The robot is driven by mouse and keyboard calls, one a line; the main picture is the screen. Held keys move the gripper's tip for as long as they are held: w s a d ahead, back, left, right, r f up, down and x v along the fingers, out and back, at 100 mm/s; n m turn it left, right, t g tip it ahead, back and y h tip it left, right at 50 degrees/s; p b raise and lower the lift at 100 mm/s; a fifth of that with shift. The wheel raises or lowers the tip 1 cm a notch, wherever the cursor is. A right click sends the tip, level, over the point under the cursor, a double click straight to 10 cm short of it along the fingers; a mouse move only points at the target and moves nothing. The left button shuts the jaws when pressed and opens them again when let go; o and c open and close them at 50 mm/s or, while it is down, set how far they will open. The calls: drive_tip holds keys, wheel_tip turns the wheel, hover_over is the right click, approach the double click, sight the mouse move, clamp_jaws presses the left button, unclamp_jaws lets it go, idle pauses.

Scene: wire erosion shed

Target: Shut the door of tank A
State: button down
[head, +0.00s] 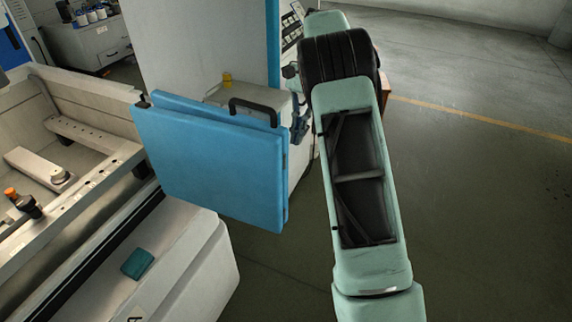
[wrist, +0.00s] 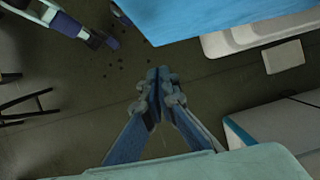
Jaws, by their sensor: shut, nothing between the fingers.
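The door of tank A (head: 215,165) is a thick blue panel with a black handle (head: 255,106) on its far upper side. It stands swung out from the open tank (head: 75,150), its left edge by the tank's corner. A letter A shows on the tank's front at the bottom of the head view. My gripper (head: 299,127) is just past the door's right edge, partly hidden; whether it touches cannot be told. In the wrist view my gripper (wrist: 158,80) is shut and empty, with a blue panel (wrist: 205,15), likely the door, above it in the picture.
A pale machine cabinet (head: 195,45) with a blue edge stands behind the door. A small yellow object (head: 227,79) sits on a ledge. A teal block (head: 138,263) lies on the tank's front ledge. Open floor (head: 480,180) extends to the right.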

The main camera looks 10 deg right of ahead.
sight(286, 164)
drive_tip(key=shift+s+a+f+p, duration=0.15)
drive_tip(key=shift+s+a+f, duration=0.5)
drive_tip(key=shift+s+f, duration=0.2)
drive_tip(key=shift+s+a+f+p, duration=0.1)
drive_tip(key=shift+s+a+f, duration=0.65)
drive_tip(key=shift+f, duration=0.25)
drive_tip(key=shift+s+a+f+p, duration=0.15)
drive_tip(key=shift+s+a+f, duration=0.45)
drive_tip(key=shift+s+f, duration=0.3)
